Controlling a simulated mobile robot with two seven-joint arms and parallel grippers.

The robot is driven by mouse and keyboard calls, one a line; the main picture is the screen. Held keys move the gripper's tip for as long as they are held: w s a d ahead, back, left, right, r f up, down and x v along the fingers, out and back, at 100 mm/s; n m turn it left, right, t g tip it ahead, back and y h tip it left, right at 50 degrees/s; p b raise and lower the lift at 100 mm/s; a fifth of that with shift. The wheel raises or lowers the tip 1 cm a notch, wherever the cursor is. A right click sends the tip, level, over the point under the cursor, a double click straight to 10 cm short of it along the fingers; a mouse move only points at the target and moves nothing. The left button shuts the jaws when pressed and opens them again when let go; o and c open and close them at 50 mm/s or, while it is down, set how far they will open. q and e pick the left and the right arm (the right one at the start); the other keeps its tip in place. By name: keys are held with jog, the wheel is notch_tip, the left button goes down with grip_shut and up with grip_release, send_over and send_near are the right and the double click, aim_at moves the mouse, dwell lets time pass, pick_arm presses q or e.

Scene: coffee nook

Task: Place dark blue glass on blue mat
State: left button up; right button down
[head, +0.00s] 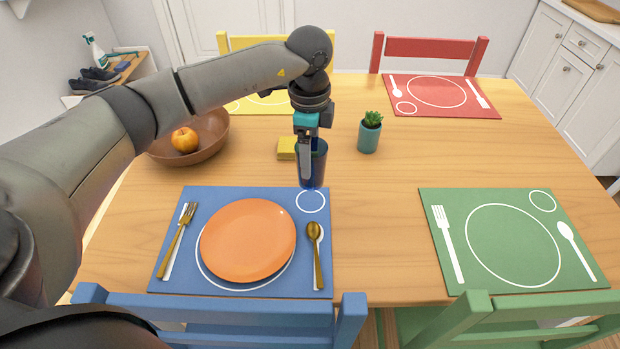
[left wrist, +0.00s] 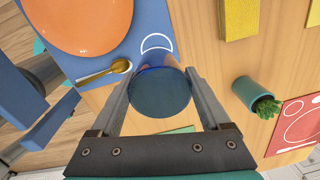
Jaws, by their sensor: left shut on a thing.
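The dark blue glass (head: 317,165) is upright between the fingers of my left gripper (head: 306,160), which is shut on it. In the left wrist view the glass (left wrist: 160,92) sits between both fingers of the gripper (left wrist: 160,95). The blue mat (head: 180,270) lies at the front left of the table. Its white circle outline (head: 311,201) is at the mat's upper right corner. The glass is just behind that circle, at the mat's far edge. I cannot tell whether its base touches the surface. My right gripper is not in view.
The blue mat holds an orange plate (head: 247,240), a fork (head: 178,238) and a gold spoon (head: 315,250). A yellow sponge (head: 287,148) and a potted plant (head: 369,134) stand near the glass. A brown bowl (head: 215,135) is at the left.

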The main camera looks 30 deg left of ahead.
pick_arm(q)
jog(key=shift+f, duration=0.7)
notch_tip(320, 180, down, 5)
jog(key=shift+f+b, duration=0.1)
jog(key=shift+b, duration=0.6)
jog(key=shift+f, duration=0.15)
jog(key=o, duration=1.4)
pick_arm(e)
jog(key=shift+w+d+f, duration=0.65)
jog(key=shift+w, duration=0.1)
